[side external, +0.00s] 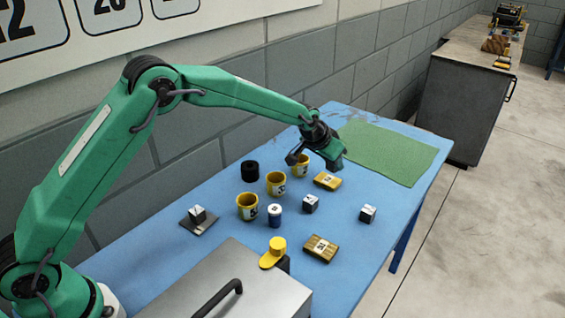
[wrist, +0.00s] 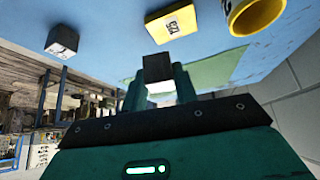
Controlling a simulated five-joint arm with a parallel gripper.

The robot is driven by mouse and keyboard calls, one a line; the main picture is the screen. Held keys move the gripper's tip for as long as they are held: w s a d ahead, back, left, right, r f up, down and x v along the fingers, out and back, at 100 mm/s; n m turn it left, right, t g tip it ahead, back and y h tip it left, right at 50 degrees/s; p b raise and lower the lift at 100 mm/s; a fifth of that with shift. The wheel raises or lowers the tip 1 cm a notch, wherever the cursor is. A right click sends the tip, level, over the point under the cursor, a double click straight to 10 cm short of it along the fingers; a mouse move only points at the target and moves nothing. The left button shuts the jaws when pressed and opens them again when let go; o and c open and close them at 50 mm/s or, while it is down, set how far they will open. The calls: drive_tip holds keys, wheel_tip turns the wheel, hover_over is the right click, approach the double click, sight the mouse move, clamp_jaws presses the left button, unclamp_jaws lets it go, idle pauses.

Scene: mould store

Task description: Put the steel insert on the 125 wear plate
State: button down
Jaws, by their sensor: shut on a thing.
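My gripper (side external: 322,150) hangs above the far part of the blue table, near the green mat. In the wrist view its jaws (wrist: 158,88) are shut on a dark grey block, the steel insert (wrist: 157,62). The side view does not show the block clearly. The yellow 125 wear plate (wrist: 172,22) lies flat on the table beyond the held block in the wrist view. In the side view the plate (side external: 327,181) lies just below my gripper, with the block apart from it.
Yellow cups (side external: 276,183) stand left of the plate; one (wrist: 252,15) is close beside it. Steel cubes (side external: 310,203) (side external: 368,214) stand nearer the camera. A second, brownish plate (side external: 320,248) lies near the front. The green mat (side external: 390,150) is clear.

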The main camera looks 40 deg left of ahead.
drive_tip(key=shift+w+a+f, duration=0.85)
drive_tip(key=shift+w+a, duration=0.15)
drive_tip(key=shift+a, duration=0.15)
drive_tip(key=shift+f, duration=2)
drive_tip(key=shift+f, duration=0.1)
drive_tip(key=c, duration=1.1)
unclamp_jaws()
drive_tip(key=shift+f, duration=0.1)
drive_tip(key=shift+r, duration=0.2)
drive_tip(key=shift+s+r, duration=0.4)
drive_tip(key=shift+r, duration=0.2)
drive_tip(key=shift+v, duration=5.3)
